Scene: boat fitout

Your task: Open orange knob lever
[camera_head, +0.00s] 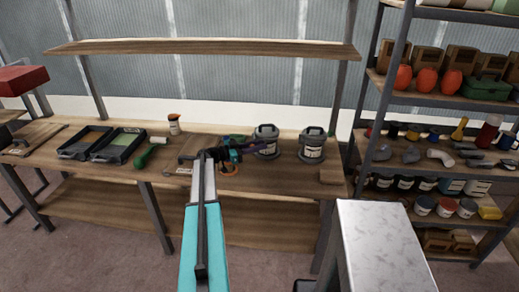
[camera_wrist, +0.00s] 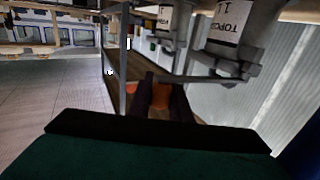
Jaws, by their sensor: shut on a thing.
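In the wrist view the two dark fingers of my gripper (camera_wrist: 163,96) are closed around an orange knob (camera_wrist: 160,102). A thin grey lever (camera_wrist: 205,78) runs across at the fingertips toward the lower part of a grey labelled container (camera_wrist: 226,38); its join with the knob is partly hidden by the fingers. In the head view my gripper (camera_head: 252,145) reaches right over the bench, at the left side of the nearer grey container (camera_head: 265,139). The knob and lever are too small or hidden to make out there.
A second grey container (camera_head: 312,145) stands to the right on the wooden bench (camera_head: 110,176). Black trays (camera_head: 119,146), a green-handled tool (camera_head: 151,151) and an orange-topped tub (camera_head: 174,124) lie left. A stocked shelf rack (camera_head: 440,105) stands right; an upper shelf (camera_head: 205,46) hangs above.

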